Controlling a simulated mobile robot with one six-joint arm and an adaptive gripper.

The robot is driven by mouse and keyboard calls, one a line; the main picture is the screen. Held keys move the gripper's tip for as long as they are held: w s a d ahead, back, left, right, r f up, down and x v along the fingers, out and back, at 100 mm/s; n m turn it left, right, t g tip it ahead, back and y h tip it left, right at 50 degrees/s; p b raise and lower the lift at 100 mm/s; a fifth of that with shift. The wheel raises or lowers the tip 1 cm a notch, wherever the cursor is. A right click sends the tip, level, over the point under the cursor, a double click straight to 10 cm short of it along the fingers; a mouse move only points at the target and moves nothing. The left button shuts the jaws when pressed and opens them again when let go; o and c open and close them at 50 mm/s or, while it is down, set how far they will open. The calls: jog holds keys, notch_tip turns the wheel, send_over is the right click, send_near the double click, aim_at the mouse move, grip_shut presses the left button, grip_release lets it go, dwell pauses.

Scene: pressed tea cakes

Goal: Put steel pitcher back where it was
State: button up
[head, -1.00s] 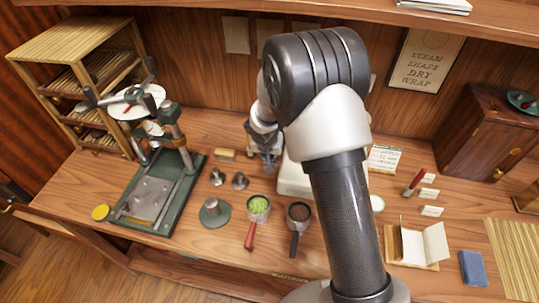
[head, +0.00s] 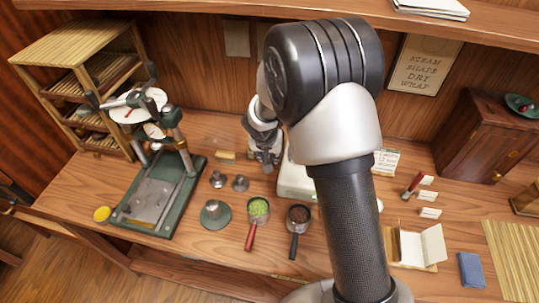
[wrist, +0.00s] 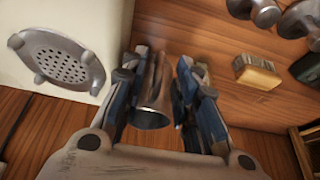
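The steel pitcher (wrist: 153,98) is a small shiny metal vessel between the fingers of my gripper (wrist: 163,85) in the wrist view. Its wide end faces the camera and its body narrows away from it. The fingers are close in on both sides and appear shut on it. In the head view my gripper (head: 265,158) points down over the back of the table, just left of the white machine. The pitcher is hard to make out there, and its clearance from the table cannot be told.
The white machine (wrist: 60,20) with a round perforated disc (wrist: 62,66) stands close beside the gripper. A brush (head: 225,155) and two steel tampers (head: 217,179) lie to the left. A green press (head: 160,190) stands further left. Two handled filters (head: 257,210) are in front.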

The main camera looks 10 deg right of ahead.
jog(key=s+d+r+n+p, duration=0.1)
jog(key=s+d+r, duration=0.1)
jog(key=s+r, duration=0.75)
jog(key=s+d+r+p, duration=0.1)
jog(key=s+d+r, duration=0.1)
jog(key=s+r, duration=0.8)
jog(key=s+r+n, duration=0.1)
jog(key=s+r, duration=0.2)
jog(key=s, duration=0.4)
jog(key=s+r+n+y, duration=0.1)
jog(key=s+r+n, duration=0.1)
jog(key=s, duration=0.5)
jog(key=shift+a+r+y, duration=0.3)
jog(key=shift+a+r, duration=0.05)
jog(key=shift+r, duration=0.55)
